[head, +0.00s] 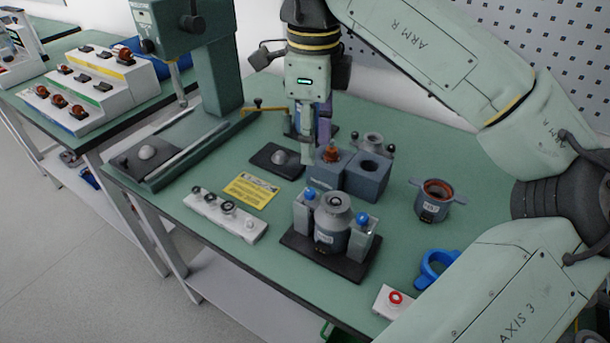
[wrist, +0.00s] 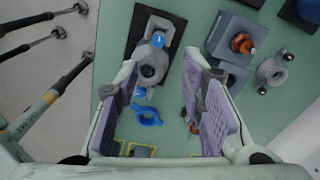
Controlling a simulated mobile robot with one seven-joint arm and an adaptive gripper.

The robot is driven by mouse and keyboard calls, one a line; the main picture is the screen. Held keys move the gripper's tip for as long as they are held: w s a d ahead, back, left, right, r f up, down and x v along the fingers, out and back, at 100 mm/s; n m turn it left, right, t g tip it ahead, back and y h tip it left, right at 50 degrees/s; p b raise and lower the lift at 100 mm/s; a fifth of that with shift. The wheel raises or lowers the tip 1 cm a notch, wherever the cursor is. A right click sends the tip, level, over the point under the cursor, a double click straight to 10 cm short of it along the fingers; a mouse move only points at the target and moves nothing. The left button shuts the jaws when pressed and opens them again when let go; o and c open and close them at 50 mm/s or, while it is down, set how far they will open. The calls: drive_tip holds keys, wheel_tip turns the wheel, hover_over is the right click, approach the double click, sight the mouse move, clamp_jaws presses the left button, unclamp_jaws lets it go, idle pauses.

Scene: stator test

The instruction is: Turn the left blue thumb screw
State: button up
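The left blue thumb screw (head: 309,194) sits on a grey block at the left of the clamping fixture, whose black base plate (head: 327,262) lies on the table. It also shows in the wrist view (wrist: 158,40), above the grey cylindrical part. The right blue thumb screw (head: 362,218) is on the fixture's other side and seems to show lower in the wrist view (wrist: 140,92). The grey cylinder (head: 332,226) stands between them. My gripper (head: 308,157) is above and behind the fixture. In the wrist view its purple-padded fingers (wrist: 168,112) are wide apart with nothing held.
Grey blocks (head: 367,180) stand behind the fixture. A handled housing (head: 432,200), a blue clamp (head: 435,268) and a red button box (head: 396,300) are to the right. A white strip with knobs (head: 225,213) lies left. A green press (head: 208,60) stands at back left.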

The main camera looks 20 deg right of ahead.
sight(310, 191)
wheel_tip(310, 191, down, 10)
drive_tip(key=shift+a+f+p, duration=0.1)
drive_tip(key=shift+a+p, duration=0.05)
drive_tip(key=shift+p, duration=0.8)
drive_tip(key=shift+c, duration=0.2)
clamp_jaws()
